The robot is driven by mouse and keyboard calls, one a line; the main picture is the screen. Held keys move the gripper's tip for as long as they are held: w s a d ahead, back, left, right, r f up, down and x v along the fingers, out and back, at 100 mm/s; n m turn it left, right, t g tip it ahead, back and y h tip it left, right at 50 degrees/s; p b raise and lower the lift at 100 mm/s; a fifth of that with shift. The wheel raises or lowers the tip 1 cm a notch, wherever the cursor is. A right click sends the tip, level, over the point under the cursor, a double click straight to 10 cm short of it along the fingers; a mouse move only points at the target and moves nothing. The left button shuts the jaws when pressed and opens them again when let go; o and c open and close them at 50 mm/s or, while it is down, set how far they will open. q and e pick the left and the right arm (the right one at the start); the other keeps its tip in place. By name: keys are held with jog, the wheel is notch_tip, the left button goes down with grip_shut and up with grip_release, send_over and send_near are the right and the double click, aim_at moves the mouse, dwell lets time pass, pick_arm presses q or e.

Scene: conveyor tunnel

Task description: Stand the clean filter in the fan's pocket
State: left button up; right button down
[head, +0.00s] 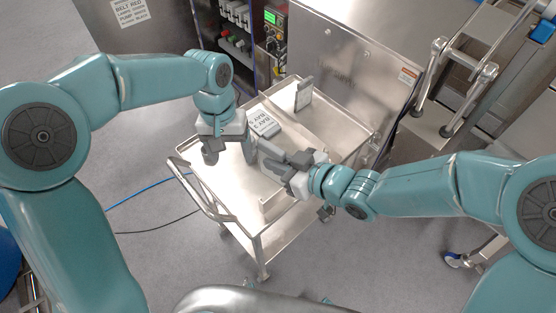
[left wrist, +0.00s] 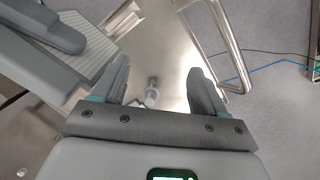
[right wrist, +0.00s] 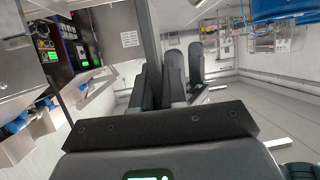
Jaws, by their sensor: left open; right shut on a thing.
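My right gripper (head: 268,153) is shut over the middle of the trolley; its fingers (right wrist: 164,80) are close together in the right wrist view. A white ribbed panel with a grey frame (left wrist: 92,52), which looks like the filter, lies against grey parts at the left of the left wrist view. It is partly hidden and seems held by my right gripper. My left gripper (head: 229,156) is just left of it, pointing down, with open fingers (left wrist: 160,92) and nothing between them. A grey upright piece (head: 304,94) stands at the trolley's back. I cannot tell the fan or its pocket.
The steel trolley (head: 258,220) has a raised rim and a bar handle (head: 195,192) at the left. A piece lettered with bay numbers (head: 263,122) lies on it. A steel cabinet (head: 345,60) stands behind. A blue cable (head: 145,194) crosses the floor.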

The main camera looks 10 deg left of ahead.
jog(key=shift+s+d+r, duration=0.1)
jog(key=shift+s+d, duration=0.05)
jog(key=shift+d, duration=0.2)
pick_arm(q)
jog(key=s+d+f+n+g, duration=0.1)
jog(key=s+d+f, duration=0.1)
jog(key=s+f, duration=0.2)
jog(key=s+d+f+n+g+h, duration=0.1)
jog(key=s+d+f, duration=0.1)
jog(key=f, duration=0.4)
jog(key=s+d+f+n+g, duration=0.1)
jog(key=s+d+f+n, duration=0.1)
jog(key=s+f, duration=0.3)
jog(key=shift+s+d+f+h, duration=0.15)
jog(key=shift+s+f+h, duration=0.15)
jog(key=shift+f+h, duration=0.15)
pick_arm(e)
jog(key=shift+a, duration=0.25)
jog(key=c, duration=1.8)
grip_release()
grip_shut()
pick_arm(q)
jog(key=s+d+f+m+t, duration=0.1)
jog(key=s+f+m+t, duration=0.2)
jog(key=f, duration=0.7)
jog(key=shift+s+f+m+t+h, duration=0.3)
jog(key=shift+s+t+h, duration=0.15)
jog(key=shift+s+t, duration=0.35)
